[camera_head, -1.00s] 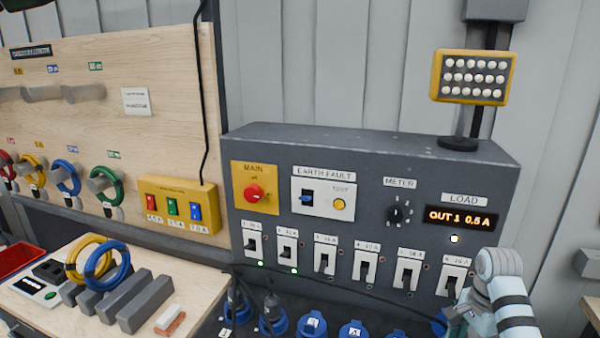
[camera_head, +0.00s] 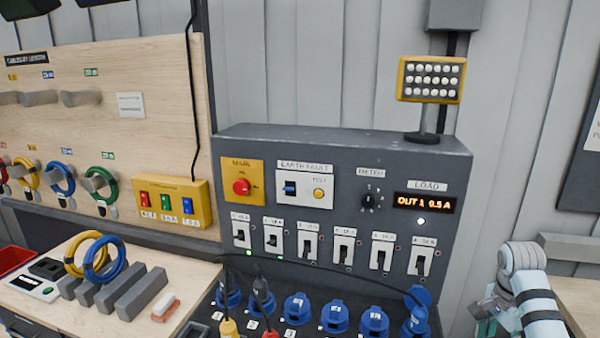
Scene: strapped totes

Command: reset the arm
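My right arm (camera_head: 530,292) comes in at the lower right, bent, with pale and dark bands. It is in front of the wall, right of the grey distribution panel (camera_head: 330,147). The part that looks like my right gripper (camera_head: 488,309) is small, dark and teal, cut off near the bottom edge. Its fingers cannot be made out. I see nothing held in it. My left arm and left gripper are not in view.
The panel carries a red main switch (camera_head: 241,187), several breakers and a lit display (camera_head: 425,203). Blue sockets (camera_head: 334,316) stand below, some with plugs and cables. A lamp (camera_head: 432,79) stands on top. A wooden bench (camera_head: 100,318) at left holds coiled cables (camera_head: 106,262) and grey blocks.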

